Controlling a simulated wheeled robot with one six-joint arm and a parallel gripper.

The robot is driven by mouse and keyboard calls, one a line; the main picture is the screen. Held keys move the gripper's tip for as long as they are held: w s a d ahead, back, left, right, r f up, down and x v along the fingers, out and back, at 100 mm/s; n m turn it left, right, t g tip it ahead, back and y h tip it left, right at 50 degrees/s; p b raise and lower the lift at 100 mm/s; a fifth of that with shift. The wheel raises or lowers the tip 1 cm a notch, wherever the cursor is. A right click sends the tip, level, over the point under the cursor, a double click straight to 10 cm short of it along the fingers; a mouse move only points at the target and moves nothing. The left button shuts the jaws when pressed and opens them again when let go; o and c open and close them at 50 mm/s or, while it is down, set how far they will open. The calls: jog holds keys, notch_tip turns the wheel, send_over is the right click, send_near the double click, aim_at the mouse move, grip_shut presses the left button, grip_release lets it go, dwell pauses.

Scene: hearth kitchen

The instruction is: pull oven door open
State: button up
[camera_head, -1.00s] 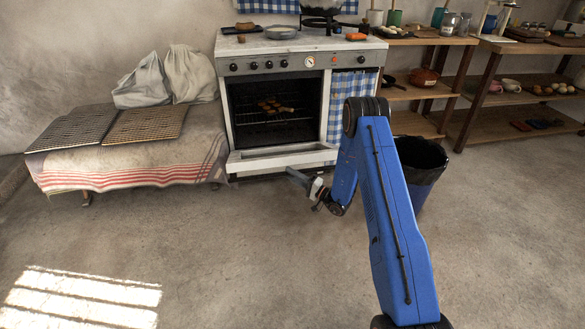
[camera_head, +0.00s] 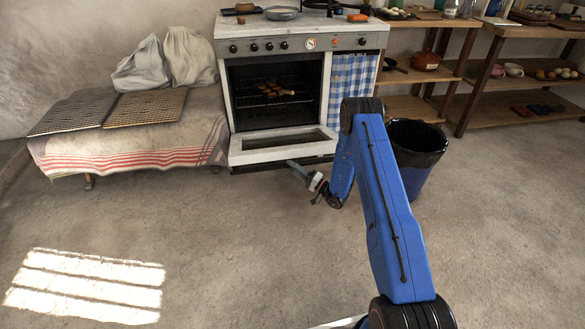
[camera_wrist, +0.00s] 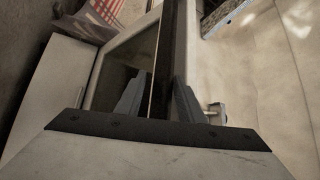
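The oven (camera_head: 305,45) stands against the wall. Its door (camera_head: 243,157) is hinged down, partly open and tilted toward me, with its glass pane showing. My gripper (camera_head: 292,165) is low at the door's front edge, right of its middle. In the wrist view, the two grey fingers (camera_wrist: 160,95) are apart, with a dark strip (camera_wrist: 171,50), apparently the door's edge, running between them. The right finger overlaps the strip; a gap shows beside the left finger. The door's pale frame (camera_wrist: 97,85) lies left. Firm contact cannot be told.
Browned food pieces (camera_head: 272,90) lie on the rack inside the oven. A black-and-blue bin (camera_head: 415,150) stands right of my arm. A cloth-covered bench (camera_head: 130,155) with racks is at the left. Wooden shelves (camera_head: 520,110) are at the right. The floor in front is free.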

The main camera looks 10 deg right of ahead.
jog(key=shift+o, duration=0.9)
jog(key=shift+w+f, duration=0.1)
jog(key=shift+w, duration=0.35)
jog(key=shift+s+d, duration=0.1)
jog(key=v, duration=1.7)
jog(key=shift+s, duration=0.25)
